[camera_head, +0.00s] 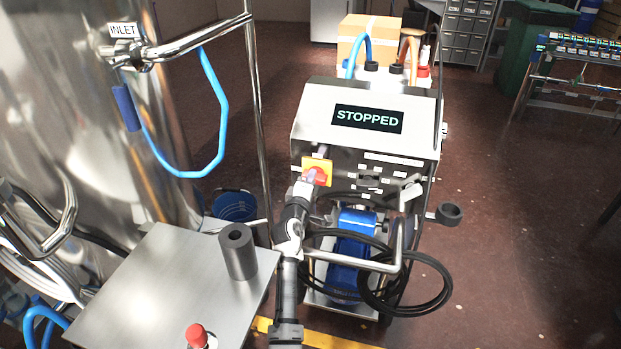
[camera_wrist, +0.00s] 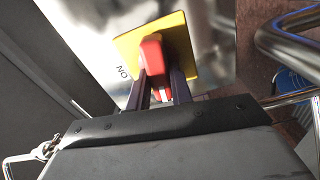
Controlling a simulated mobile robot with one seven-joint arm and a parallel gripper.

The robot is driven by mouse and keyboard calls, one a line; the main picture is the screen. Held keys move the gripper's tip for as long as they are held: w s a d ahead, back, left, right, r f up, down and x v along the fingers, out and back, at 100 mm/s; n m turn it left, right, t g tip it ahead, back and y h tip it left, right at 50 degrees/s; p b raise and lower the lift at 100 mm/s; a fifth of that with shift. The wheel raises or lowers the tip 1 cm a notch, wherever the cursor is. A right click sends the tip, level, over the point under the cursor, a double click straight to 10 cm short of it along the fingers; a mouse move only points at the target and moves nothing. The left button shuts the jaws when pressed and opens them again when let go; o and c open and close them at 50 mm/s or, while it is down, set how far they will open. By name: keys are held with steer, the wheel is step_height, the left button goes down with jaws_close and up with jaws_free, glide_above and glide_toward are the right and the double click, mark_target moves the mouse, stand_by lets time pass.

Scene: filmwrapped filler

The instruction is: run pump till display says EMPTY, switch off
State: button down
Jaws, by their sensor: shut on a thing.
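The pump cart's control box (camera_head: 310,122) stands in the middle of the head view. Its display (camera_head: 367,118) reads STOPPED. A red rotary switch (camera_head: 317,175) on a yellow plate (camera_head: 311,163) sits at the left of the panel. The red handle (camera_wrist: 152,55) and yellow plate (camera_wrist: 181,35) also show in the wrist view, with the word ON printed beside the plate. My gripper (camera_wrist: 160,88) is shut on the red handle, one finger at each side. The blue pump (camera_head: 352,245) sits low in the cart frame.
A steel table (camera_head: 165,285) at lower left holds a dark grey cylinder (camera_head: 239,252) and a red-capped item (camera_head: 198,337). A tank (camera_head: 95,60) labelled INLET and a blue hose (camera_head: 222,140) stand left. Black cable loops (camera_head: 445,280) hang at the cart.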

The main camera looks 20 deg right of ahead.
steer(key=shift+n, duration=0.6)
steer(key=shift+p, duration=0.3)
steer(key=c, duration=1.2)
jaws_free()
steer(key=shift+c, duration=0.2)
steer(key=b+v, duration=0.2)
steer(key=v, duration=1.1)
steer(key=shift+s+a+b, duration=0.25)
steer(key=shift+s+b, duration=0.05)
